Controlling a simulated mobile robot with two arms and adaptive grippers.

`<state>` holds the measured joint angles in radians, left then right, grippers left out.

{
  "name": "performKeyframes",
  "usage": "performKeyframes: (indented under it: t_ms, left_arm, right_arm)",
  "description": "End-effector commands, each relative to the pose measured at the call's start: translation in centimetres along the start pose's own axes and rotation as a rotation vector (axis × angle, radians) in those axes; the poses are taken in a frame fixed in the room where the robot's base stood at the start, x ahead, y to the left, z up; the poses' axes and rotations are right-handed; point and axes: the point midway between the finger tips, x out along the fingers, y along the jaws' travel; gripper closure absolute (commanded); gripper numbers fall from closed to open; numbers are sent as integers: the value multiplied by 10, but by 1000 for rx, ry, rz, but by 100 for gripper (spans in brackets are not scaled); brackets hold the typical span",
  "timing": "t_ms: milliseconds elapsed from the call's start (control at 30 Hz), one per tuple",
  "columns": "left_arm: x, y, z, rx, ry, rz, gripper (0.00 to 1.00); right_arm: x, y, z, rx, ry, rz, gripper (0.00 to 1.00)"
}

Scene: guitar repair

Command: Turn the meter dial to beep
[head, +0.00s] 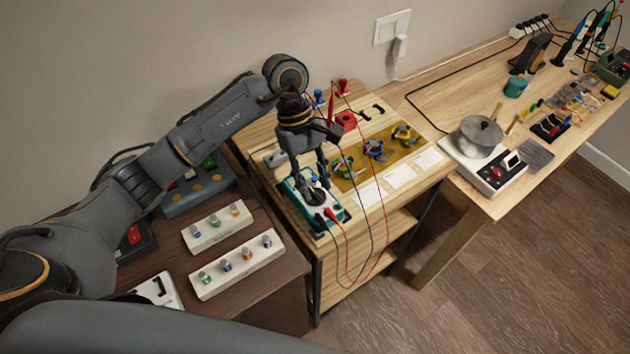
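The meter (333,213) is a teal-cased box lying on the light wooden cabinet top. Its round black dial (316,198) shows just below my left gripper's fingertips. My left gripper (313,183) points down over the meter from behind, its two fingers apart and either side of the dial's far part. I cannot tell whether the fingertips touch the dial. The fingers hide part of the meter's face, and its display is not readable. A red plug (331,214) and a black lead sit at the meter's near end. My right gripper is not in view.
Red and black leads hang over the cabinet's front edge. A tan mat (350,180) with several coloured parts lies right of the meter. Pale trays with knobs (238,264) lie on the darker left table. A workbench (470,88) with tools stands at right.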

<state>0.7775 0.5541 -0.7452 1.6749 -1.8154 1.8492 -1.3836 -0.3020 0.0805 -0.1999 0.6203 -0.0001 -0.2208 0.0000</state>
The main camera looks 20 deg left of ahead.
Motion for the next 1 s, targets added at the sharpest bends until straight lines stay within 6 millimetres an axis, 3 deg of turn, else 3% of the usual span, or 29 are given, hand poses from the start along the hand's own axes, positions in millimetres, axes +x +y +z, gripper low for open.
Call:
performKeyframes:
  t_ms: [200, 467, 633, 1000]
  left_arm:
    - [14, 0, 0, -1, 0, 0, 66]
    - [15, 0, 0, 0, 1, 0, 66]
    - [15, 0, 0, 0, 1, 0, 100]
    - [16, 0, -1, -20, 1, 9, 100]
  right_arm:
    - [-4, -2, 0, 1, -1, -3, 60]
    - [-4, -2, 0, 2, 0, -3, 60]
    - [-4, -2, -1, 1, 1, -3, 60]
    - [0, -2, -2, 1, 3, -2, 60]
